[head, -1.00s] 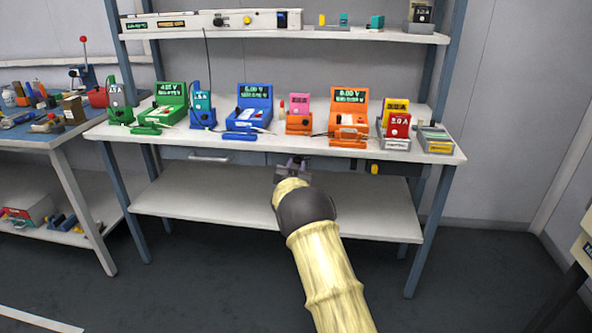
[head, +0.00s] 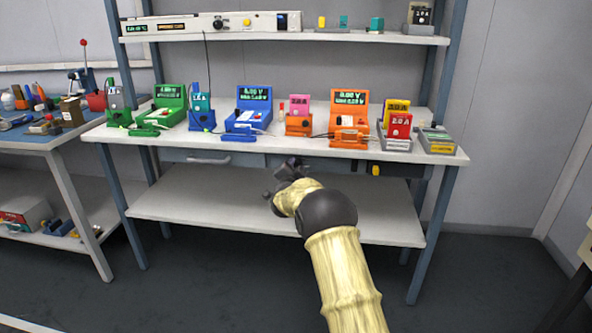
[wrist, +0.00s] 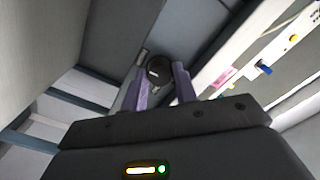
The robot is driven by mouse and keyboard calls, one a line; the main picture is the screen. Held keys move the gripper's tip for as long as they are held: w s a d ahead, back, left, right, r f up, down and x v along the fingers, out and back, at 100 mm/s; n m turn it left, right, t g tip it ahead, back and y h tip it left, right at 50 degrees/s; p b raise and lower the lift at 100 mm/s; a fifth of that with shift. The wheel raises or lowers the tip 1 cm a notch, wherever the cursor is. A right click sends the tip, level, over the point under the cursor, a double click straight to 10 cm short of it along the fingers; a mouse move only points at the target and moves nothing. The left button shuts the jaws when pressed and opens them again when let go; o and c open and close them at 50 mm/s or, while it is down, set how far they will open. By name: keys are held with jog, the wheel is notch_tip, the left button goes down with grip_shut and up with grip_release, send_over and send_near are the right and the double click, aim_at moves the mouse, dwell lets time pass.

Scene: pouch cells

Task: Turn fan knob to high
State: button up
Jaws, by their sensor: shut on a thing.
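The fan knob (wrist: 157,70) is a dark round knob with a small white mark, on a grey panel in the wrist view. My gripper (wrist: 161,78) has its two purple-grey fingers on either side of the knob, shut on it. In the head view my gripper (head: 287,170) is at the front of the bench, just below the tabletop edge. The knob cannot be made out there, and its setting labels are not readable.
The bench (head: 228,153) holds several coloured testers and pouch-cell stands. A black box with a yellow knob (head: 375,170) hangs under its front edge at right. A lower shelf (head: 180,208) is bare. A blue-topped table (head: 40,138) stands at left.

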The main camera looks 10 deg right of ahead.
jog(key=shift+f, duration=0.3)
jog(key=o, duration=0.9)
jog(key=shift+o, duration=0.4)
jog(key=shift+r, duration=0.15)
jog(key=shift+s, duration=0.15)
jog(key=p+v, duration=0.3)
jog(key=v, duration=1.4)
jog(key=shift+a+r, duration=0.1)
